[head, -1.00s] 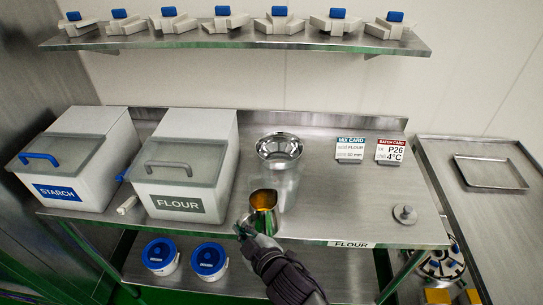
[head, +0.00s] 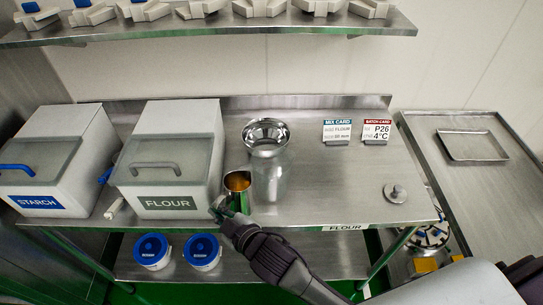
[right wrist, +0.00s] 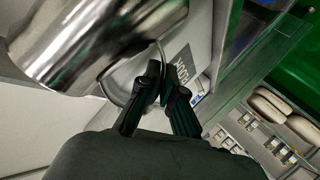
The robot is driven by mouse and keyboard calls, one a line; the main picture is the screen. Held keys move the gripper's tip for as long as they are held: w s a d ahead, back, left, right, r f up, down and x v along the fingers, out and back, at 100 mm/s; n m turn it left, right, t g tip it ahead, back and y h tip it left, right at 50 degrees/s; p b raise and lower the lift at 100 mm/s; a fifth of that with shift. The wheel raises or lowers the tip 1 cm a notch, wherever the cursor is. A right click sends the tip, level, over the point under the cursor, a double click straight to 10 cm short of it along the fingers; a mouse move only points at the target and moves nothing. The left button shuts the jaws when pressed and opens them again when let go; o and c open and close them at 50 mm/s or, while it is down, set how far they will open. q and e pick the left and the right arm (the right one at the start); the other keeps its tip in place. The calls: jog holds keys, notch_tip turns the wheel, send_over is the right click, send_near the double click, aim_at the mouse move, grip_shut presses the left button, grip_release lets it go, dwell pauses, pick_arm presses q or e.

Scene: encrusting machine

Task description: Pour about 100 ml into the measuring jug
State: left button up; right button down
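A metal pitcher (head: 237,184) with an amber inside shows in the head view, just left of the tall vessel's lower body. My right gripper (head: 218,207) is at the pitcher's near left side. In the right wrist view the two fingers (right wrist: 166,82) are closed on the handle (right wrist: 118,92) of the shiny pitcher (right wrist: 95,40). The tall vessel (head: 270,178), which seems to be the measuring jug, has a clear-looking body and a shiny, wide top. It stands upright on the steel table. Its contents and any scale cannot be read. My left gripper is not in view.
The flour bin (head: 168,203) stands close left of the pitcher, with the starch bin (head: 40,203) beyond. A mix card (head: 337,132), a batch card (head: 376,132) and a round metal piece with a knob (head: 396,193) are to the right. The table between is clear.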

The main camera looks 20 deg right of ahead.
aim_at(225, 195)
jog(key=shift+w+d+r, duration=0.15)
jog(key=shift+r, duration=0.5)
jog(key=shift+w+d+r+m+g+y+p, duration=0.25)
jog(key=shift+d+r+m+g+y+p, duration=0.1)
jog(key=shift+r+m+p, duration=0.35)
jog(key=shift+w+d+r+m, duration=0.2)
jog(key=shift+d+r+m, duration=0.15)
jog(key=shift+r, duration=0.2)
jog(key=shift+w+d+r+m+y+p, duration=0.25)
jog(key=shift+d+r+m+y+p, duration=0.15)
jog(key=shift+r, duration=0.2)
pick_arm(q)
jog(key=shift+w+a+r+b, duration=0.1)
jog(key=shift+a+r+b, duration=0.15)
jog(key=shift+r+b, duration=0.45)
pick_arm(e)
jog(key=w+d+r+m+g+y, duration=0.1)
jog(key=w+d+r+m+y, duration=0.1)
jog(key=r, duration=0.4)
jog(key=shift+d+r+m, duration=0.15)
jog(key=shift+d+m, duration=0.55)
jog(key=shift+m, duration=0.55)
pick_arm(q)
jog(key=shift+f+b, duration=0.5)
pick_arm(e)
jog(key=shift+w+d+r+m+g+y, duration=0.35)
jog(key=shift+r+m+g+y, duration=0.15)
jog(key=shift+r, duration=0.1)
